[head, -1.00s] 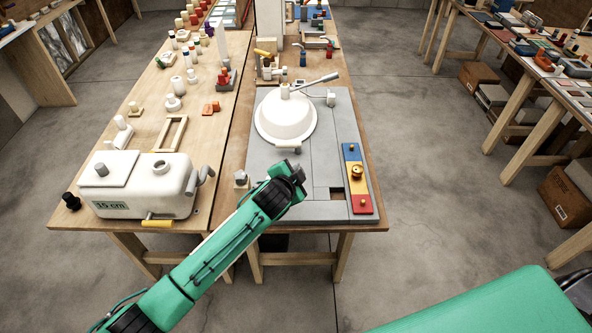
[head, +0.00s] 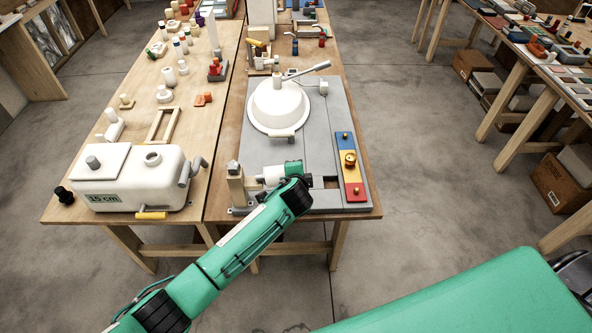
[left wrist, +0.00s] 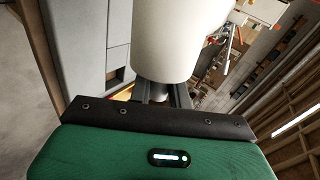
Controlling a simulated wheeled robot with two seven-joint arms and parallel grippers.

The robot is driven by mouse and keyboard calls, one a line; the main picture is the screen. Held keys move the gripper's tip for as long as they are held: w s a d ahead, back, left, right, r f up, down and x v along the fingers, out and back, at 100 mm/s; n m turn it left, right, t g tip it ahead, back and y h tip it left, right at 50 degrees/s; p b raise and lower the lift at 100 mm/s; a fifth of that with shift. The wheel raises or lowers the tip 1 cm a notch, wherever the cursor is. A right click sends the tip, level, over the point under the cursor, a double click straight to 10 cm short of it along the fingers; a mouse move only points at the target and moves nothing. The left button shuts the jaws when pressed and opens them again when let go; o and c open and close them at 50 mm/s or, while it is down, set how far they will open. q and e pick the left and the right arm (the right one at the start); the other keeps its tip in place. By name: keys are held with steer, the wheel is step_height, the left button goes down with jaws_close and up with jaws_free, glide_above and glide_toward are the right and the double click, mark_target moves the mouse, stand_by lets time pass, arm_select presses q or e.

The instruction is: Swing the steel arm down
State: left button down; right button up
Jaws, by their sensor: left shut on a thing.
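A steel-coloured lever (head: 305,70) slants up to the right beside the white dome (head: 275,104) on the grey panel (head: 318,130); I cannot tell whether it is the steel arm. My left gripper (head: 275,174) is at the near part of the panel, well apart from this lever. It is shut on a white cylinder (head: 262,177), which fills the upper middle of the left wrist view (left wrist: 175,40). A beige upright block (head: 236,187) stands just left of the cylinder. The gripper hides part of what lies behind it. My right gripper is out of view.
A blue, yellow and red strip with knobs (head: 350,166) lies on the panel's right side. A white tank (head: 130,178) stands on the left table (head: 205,205), with several small parts behind. Open floor (head: 430,150) lies to the right.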

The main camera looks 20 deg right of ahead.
arm_select(q)
steer(key=shift+d+f+m+y, duration=0.1)
steer(key=shift+f+m+y, duration=0.3)
steer(key=shift+f, duration=0.55)
steer(key=c, duration=1.3)
jaws_free()
steer(key=shift+c, duration=0.2)
steer(key=shift+s, duration=0.1)
steer(key=b+v, duration=0.3)
steer(key=v, duration=1)
steer(key=shift+s, duration=0.35)
